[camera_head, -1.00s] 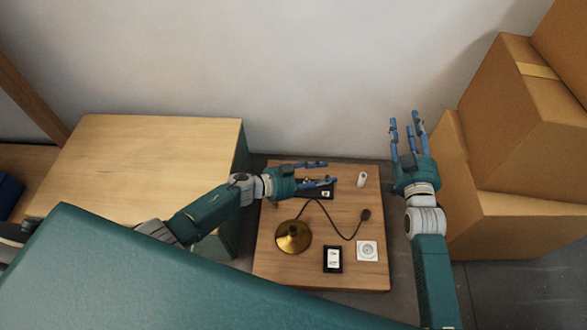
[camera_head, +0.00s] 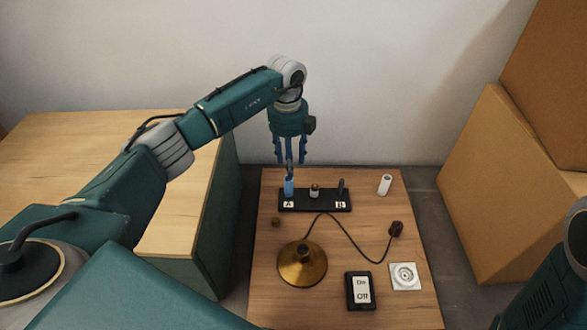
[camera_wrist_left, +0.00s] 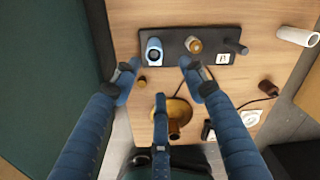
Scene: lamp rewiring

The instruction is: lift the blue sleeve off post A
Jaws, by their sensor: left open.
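The blue sleeve (camera_head: 289,187) stands upright over post A, at the left end of the black base (camera_head: 315,206); the post is largely hidden inside it. In the left wrist view the sleeve (camera_wrist_left: 153,45) shows from above as a blue ring. My left gripper (camera_head: 290,167) points down just above the sleeve, open and empty. In the left wrist view its spread fingers (camera_wrist_left: 159,75) are on the near side of the sleeve, not around it. Whether a finger touches it I cannot tell. Post B (camera_head: 341,187) is dark and bare. My right gripper is out of view.
A small brass-and-white piece (camera_head: 315,190) stands mid-base. On the table are a white tube (camera_head: 384,185), brass lamp base (camera_head: 303,264) with cord and plug (camera_head: 396,229), switch (camera_head: 360,291) and socket (camera_head: 405,276). Cardboard boxes (camera_head: 505,190) stand at right.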

